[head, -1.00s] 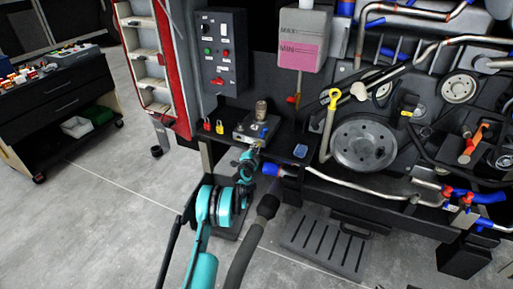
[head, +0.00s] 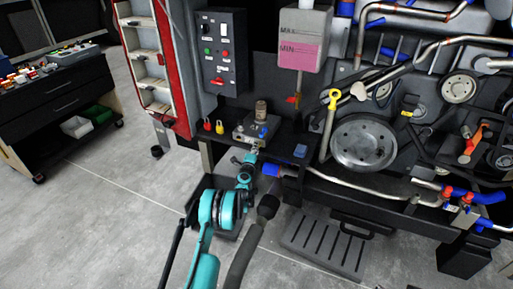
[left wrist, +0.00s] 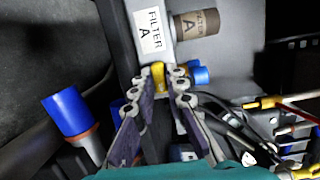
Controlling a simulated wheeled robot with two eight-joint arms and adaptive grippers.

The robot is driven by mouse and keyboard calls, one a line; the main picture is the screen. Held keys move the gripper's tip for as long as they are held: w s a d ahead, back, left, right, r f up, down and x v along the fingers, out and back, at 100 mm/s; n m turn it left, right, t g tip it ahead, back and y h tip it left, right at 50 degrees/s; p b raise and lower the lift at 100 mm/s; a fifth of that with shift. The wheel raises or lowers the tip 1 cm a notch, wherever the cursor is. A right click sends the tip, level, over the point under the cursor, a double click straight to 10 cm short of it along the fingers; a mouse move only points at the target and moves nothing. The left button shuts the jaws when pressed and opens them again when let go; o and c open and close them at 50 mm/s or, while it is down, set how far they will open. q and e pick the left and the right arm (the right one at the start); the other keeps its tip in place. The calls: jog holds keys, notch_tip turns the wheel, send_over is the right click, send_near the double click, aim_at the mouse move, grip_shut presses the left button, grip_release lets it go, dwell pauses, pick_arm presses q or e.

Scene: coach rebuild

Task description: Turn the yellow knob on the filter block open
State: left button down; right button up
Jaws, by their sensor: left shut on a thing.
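The filter block (head: 243,131) stands on a dark shelf, with a brown cylinder on top. In the left wrist view it carries a "FILTER A" label (left wrist: 151,32) and the brown filter (left wrist: 196,24). The yellow knob (left wrist: 158,74) is on the block's near side, between the fingertips of my left gripper (left wrist: 161,76), which is shut on it. In the head view the left gripper (head: 253,151) reaches the block's front from below; the knob is too small to make out there. My right gripper is not in view.
A blue cap (left wrist: 200,75) sits just right of the fingers. A blue-ended hose (left wrist: 66,112) is at left. Red and yellow padlocks (head: 213,126) stand left of the block. A blue-ended pipe (head: 270,169) lies close right of my left wrist.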

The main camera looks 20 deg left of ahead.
pick_arm(q)
jog(key=c, duration=1.4)
grip_release()
jog(key=shift+o, duration=0.2)
jog(key=shift+s, duration=0.15)
jog(key=a+v, duration=0.1)
jog(key=v, duration=0.7)
jog(key=shift+s+a, duration=0.3)
jog(key=shift+s, duration=0.15)
jog(key=shift+s, duration=0.1)
